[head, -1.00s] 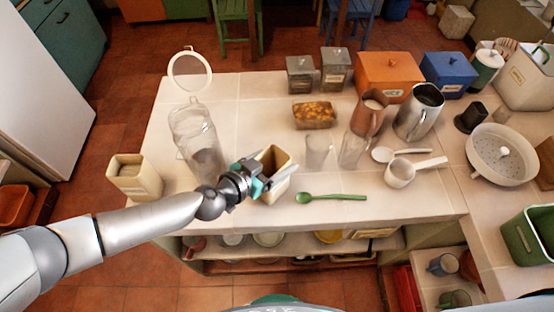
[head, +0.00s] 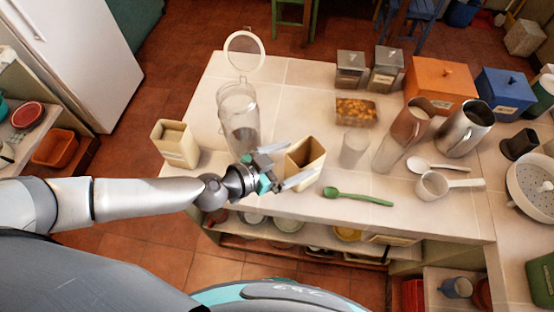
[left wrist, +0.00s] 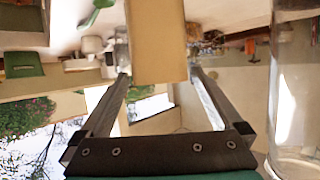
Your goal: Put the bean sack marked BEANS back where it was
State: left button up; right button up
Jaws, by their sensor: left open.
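I cannot make out a BEANS mark on anything. A cream open-topped container (head: 308,160) stands upright near the front edge of the counter. It also shows as a tan block (left wrist: 158,40) in the left wrist view. My left gripper (head: 292,163) is open, with its fingers on either side of the near side of this container. In the left wrist view the open fingertips (left wrist: 160,74) flank it, with a gap at each side. A similar cream container (head: 176,146) with a label stands at the left end of the counter. My right gripper is out of view.
A tall clear jar (head: 238,115) with its lid raised stands behind my gripper. A green spoon (head: 357,197) lies right of the container, with a clear glass (head: 353,149) behind. Jugs and canisters crowd the right; free counter lies between the left container and the jar.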

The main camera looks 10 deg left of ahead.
pick_arm(q)
jog(key=shift+v, duration=2.6)
